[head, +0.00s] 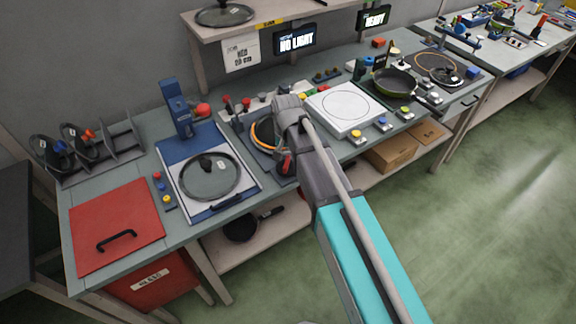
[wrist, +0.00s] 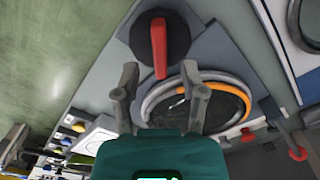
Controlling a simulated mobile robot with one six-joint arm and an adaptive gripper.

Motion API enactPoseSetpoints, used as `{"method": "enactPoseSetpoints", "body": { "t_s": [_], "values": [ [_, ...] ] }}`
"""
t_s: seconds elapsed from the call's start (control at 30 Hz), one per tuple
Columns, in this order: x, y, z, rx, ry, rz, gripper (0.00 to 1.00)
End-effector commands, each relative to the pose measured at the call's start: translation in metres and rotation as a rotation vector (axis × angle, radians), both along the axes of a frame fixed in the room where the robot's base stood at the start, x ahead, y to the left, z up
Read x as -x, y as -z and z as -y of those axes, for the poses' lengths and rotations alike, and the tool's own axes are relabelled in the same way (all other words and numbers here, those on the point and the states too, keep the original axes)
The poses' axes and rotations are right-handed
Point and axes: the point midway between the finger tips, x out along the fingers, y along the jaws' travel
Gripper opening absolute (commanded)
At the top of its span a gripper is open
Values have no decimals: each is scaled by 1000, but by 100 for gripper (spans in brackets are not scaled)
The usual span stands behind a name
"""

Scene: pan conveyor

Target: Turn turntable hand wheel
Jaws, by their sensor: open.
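The hand wheel (wrist: 178,28) is a dark round disc with a red handle (wrist: 158,48) in the wrist view. Its red handle also shows in the head view (head: 286,166), beside my arm. The turntable (wrist: 148,102) has a pale and orange ring round a dark centre. In the head view its orange rim (head: 260,135) is partly covered by my arm. My gripper (wrist: 160,72) is open and empty, with the red handle's lower end between its fingertips in the picture. I cannot tell whether they touch. The head view hides my fingers.
A blue station with a glass lid (head: 208,176) stands left of the turntable. A white plate unit (head: 344,108) stands to the right, with a dark pan (head: 394,84) beyond. A red hatch (head: 116,224) is at far left. Open floor lies in front of the bench.

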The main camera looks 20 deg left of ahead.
Motion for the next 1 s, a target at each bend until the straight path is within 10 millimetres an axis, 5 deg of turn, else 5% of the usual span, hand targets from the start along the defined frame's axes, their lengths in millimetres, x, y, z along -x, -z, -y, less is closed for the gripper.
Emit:
{"method": "enactPoseSetpoints", "body": {
  "t_s": [0.3,0.87,1.0],
  "values": [
    [0,25,0,0,0,0,54],
    [0,30,0,0,-1,0,54],
    [0,30,0,0,-1,0,32]
  ]
}}
